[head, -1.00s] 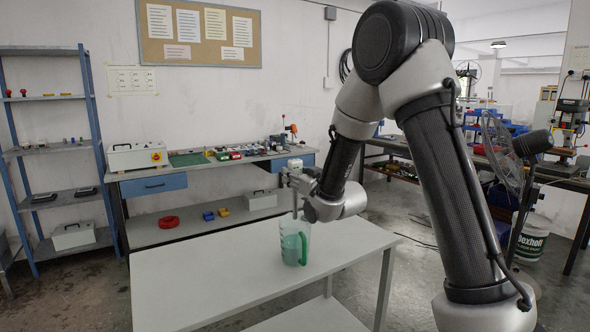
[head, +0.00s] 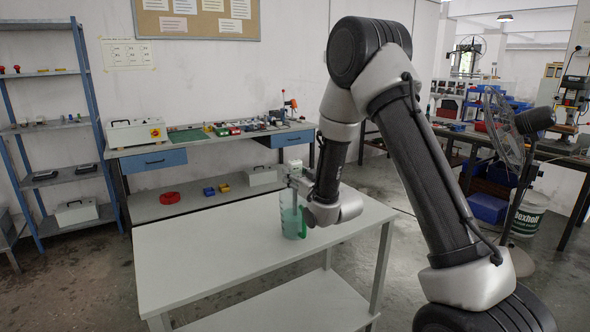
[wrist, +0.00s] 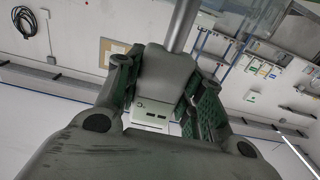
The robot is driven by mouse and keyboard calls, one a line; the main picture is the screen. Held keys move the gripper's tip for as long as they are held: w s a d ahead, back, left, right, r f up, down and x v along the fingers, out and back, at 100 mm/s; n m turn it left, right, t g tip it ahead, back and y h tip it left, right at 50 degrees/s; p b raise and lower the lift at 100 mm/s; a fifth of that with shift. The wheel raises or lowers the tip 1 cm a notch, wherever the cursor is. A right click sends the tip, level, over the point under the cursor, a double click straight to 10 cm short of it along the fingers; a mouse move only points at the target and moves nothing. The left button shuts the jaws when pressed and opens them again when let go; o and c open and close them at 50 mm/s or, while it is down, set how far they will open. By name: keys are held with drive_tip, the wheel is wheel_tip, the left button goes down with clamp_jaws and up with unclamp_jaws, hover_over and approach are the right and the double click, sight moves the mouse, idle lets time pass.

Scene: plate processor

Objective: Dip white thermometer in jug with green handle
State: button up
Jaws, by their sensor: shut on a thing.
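The jug (head: 288,218) stands upright on the white table, clear-walled with teal liquid inside and a green handle (head: 303,223) on its right side. My gripper (head: 297,183) is right at the jug's rim, closed around the white thermometer (head: 295,165), whose white head shows above the fingers. In the wrist view my gripper (wrist: 165,95) has its fingers on both sides of the thermometer's grey body (wrist: 165,75); its white head (wrist: 153,115) and metal stem (wrist: 183,25) also show. The stem points down at the jug; its tip is hidden, so its depth in the liquid cannot be told.
The white table (head: 200,270) is otherwise clear. Behind it a workbench (head: 240,135) holds a white box, a green mat and small parts. A blue shelf rack (head: 60,130) stands at left. A fan (head: 503,135) and white bucket (head: 528,213) are at right.

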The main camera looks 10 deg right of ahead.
sight(296, 193)
drive_tip(key=shift+s+f, duration=0.15)
drive_tip(key=shift+f, duration=1.4)
drive_tip(key=shift+s+f, duration=0.15)
drive_tip(key=shift+f, duration=1.35)
idle(0.4)
drive_tip(key=shift+w+r, duration=0.15)
drive_tip(key=shift+r, duration=0.45)
wheel_tip(296, 193, up, 18)
drive_tip(key=shift+w+r, duration=0.15)
drive_tip(key=shift+r, duration=0.1)
idle(0.3)
